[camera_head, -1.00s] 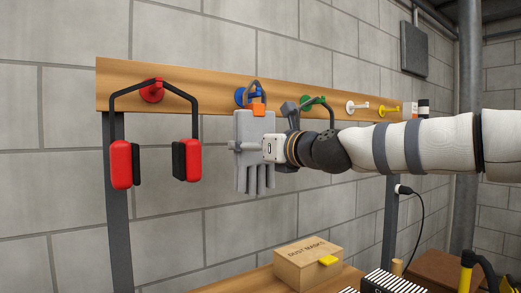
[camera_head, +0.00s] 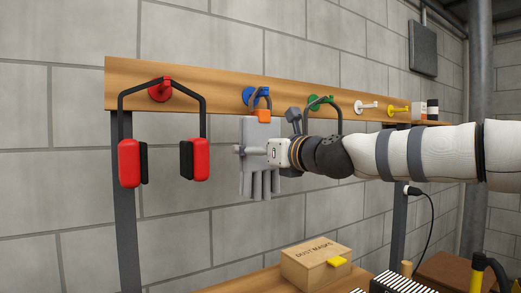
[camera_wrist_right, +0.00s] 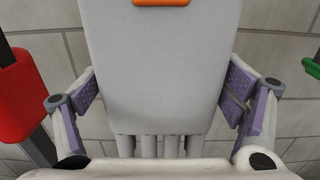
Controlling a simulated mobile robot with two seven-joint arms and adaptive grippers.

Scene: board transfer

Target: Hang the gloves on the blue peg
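The grey gloves (camera_head: 259,180) hang upright, fingers down, in front of the board. Their orange clip (camera_head: 263,116) and dark loop (camera_head: 266,102) are at the blue peg (camera_head: 249,95), and the loop appears to be over it. My right gripper (camera_head: 265,150) is at the gloves, its fingers spread on either side. In the right wrist view the gloves (camera_wrist_right: 155,70) fill the space between the purple finger pads, which are flared outward and do not visibly squeeze them. The orange clip (camera_wrist_right: 160,2) shows at the top edge. My left gripper is not in view.
On the wooden board (camera_head: 215,88), red earmuffs (camera_head: 129,163) hang from the red peg (camera_head: 160,90) at left. A dark item hangs on the green peg (camera_head: 318,102) at right. White (camera_head: 366,106) and yellow (camera_head: 398,110) pegs are bare.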

